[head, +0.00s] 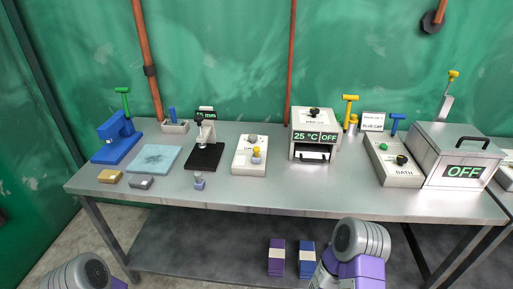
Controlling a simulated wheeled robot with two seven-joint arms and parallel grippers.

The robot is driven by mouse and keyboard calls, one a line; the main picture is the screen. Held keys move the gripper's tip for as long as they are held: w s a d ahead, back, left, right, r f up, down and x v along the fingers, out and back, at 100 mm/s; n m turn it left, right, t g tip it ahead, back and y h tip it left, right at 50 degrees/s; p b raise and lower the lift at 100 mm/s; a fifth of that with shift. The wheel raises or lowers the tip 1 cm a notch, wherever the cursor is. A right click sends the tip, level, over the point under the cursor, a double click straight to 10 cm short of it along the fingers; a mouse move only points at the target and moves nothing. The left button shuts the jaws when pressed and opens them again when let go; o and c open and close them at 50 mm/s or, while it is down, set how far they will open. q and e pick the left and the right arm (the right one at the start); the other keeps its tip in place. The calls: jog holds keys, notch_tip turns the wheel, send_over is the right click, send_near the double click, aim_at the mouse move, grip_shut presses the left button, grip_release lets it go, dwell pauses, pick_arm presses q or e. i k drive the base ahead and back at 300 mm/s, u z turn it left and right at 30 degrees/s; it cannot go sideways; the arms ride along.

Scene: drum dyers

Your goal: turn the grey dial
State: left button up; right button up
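A round grey dial (252,138) sits at the top of a white control box (241,162) near the middle of the table. A yellow-topped peg stands just below it on the same box. Which grey one the task names I cannot tell. Only links of my two arms show, at the bottom left and bottom right. Neither gripper is in view, and nothing of mine touches the boxes.
A white oven (317,150) reads 25 °C and OFF, with a dark dial on top. A metal bath (457,160) reads OFF. A blue press (117,139), a blue pad (154,159) and a black-based stand (205,157) fill the left. The table's front middle (290,193) is clear.

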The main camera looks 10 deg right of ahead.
aim_at(252, 137)
jog(key=u, duration=0.25)
jog(key=i, duration=0.95)
jog(key=z, duration=0.75)
